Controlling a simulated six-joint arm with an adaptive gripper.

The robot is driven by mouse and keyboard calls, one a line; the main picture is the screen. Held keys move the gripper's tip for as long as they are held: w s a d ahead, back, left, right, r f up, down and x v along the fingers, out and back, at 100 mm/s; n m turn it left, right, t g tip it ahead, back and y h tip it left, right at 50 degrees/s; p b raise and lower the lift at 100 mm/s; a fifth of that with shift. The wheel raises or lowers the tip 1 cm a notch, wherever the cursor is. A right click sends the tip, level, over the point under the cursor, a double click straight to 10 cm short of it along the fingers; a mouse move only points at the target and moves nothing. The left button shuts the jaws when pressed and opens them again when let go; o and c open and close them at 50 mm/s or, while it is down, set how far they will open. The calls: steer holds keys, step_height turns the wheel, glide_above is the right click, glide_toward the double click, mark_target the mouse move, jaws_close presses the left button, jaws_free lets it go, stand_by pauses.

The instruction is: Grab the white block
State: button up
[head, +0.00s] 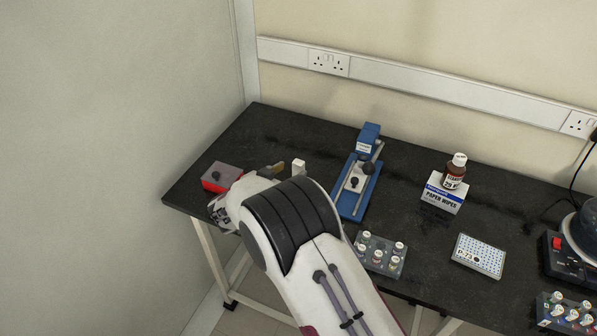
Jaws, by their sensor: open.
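A small white block (298,166) stands on the dark bench top, just beyond my arm's wrist and left of the blue device. Its lower part is close to the arm's outline, and I cannot tell whether anything touches it. My gripper (222,208) shows only in part at the left side of my arm, near the bench's front left edge. It is open, and no object shows in it. My arm hides much of the gripper and the bench beneath it. The gap between gripper and block is hard to judge.
A red and grey box (221,176) sits left of the block, with a small olive and dark item (271,169) between them. A blue device (347,203) stands to the right.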

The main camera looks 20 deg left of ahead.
mark_target(296, 167)
steer(key=shift+w, duration=0.25)
steer(key=shift+x, duration=2.65)
steer(key=c, duration=1)
